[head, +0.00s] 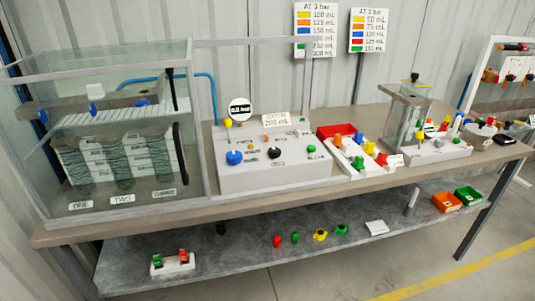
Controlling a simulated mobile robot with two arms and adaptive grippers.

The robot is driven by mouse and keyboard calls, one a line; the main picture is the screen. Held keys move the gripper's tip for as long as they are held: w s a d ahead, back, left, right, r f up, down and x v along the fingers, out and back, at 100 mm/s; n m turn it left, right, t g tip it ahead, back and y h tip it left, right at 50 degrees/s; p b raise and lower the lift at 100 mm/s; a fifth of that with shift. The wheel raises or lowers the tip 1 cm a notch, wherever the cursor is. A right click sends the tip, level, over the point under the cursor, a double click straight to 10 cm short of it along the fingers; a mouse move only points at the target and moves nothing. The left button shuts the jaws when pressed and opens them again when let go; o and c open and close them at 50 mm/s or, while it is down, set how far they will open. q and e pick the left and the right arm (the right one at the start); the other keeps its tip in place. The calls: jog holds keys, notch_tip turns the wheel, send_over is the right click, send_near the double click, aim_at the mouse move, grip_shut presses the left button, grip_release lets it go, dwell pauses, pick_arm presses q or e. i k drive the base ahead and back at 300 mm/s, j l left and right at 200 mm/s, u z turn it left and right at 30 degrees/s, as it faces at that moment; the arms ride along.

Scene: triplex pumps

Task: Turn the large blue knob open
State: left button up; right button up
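A large round blue knob (234,157) sits at the left of the sloped top of a white control box (280,180). A thin dark stem or pointer rises above it. Its exact turn position is too small to tell. On the same box are a yellow knob (228,123), a black knob (274,152) and a small green knob (311,148). A round white sign and a "BATCH" label stand at its back. Neither of my grippers is in view, and nothing touches the blue knob.
A glass tank (110,60) with coils and smaller blue valves stands left of the box. A red tray (337,130) and a second small panel (437,150) stand to the right. The lower shelf (240,270) holds loose knobs and orange and green bins.

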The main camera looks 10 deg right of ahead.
aim_at(233, 157)
jog(key=i+l+u, duration=0.1)
jog(key=l, duration=0.3)
jog(key=i+l+u, duration=0.1)
jog(key=l, duration=0.3)
jog(key=i+l+u, duration=0.1)
jog(key=i+l, duration=0.15)
jog(key=l, duration=0.2)
jog(key=i+l+u, duration=0.1)
jog(key=l, duration=0.35)
